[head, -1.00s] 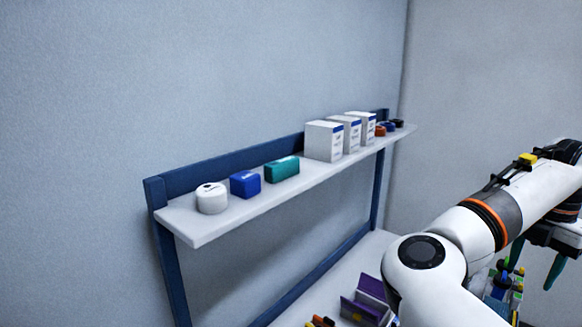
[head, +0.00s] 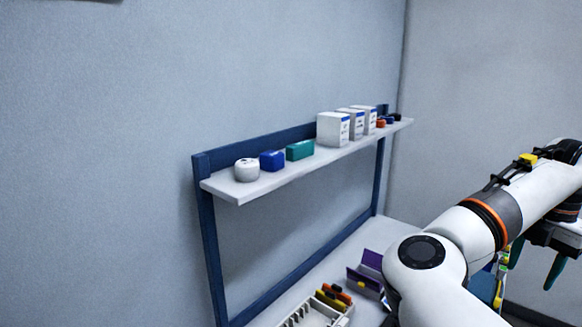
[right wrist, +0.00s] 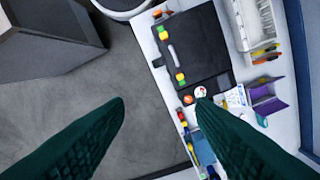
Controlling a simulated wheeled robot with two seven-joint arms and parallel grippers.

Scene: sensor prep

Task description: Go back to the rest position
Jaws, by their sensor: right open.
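My right arm comes in from the right edge of the head view. Its gripper has dark green fingers, one of which shows at the far right (head: 555,270). In the right wrist view my right gripper (right wrist: 160,101) is open, its two green fingers wide apart with nothing between them. Grey floor and the edge of a white worktop (right wrist: 150,60) lie beyond the fingers. My left gripper is in neither view.
A blue-framed shelf (head: 265,186) carries a white round container (head: 246,170), blue and teal boxes and white cartons (head: 333,129). The worktop holds a black case (right wrist: 190,45), a purple folder (right wrist: 270,105) and a white tray (right wrist: 250,25). Open floor (right wrist: 140,140) lies beside it.

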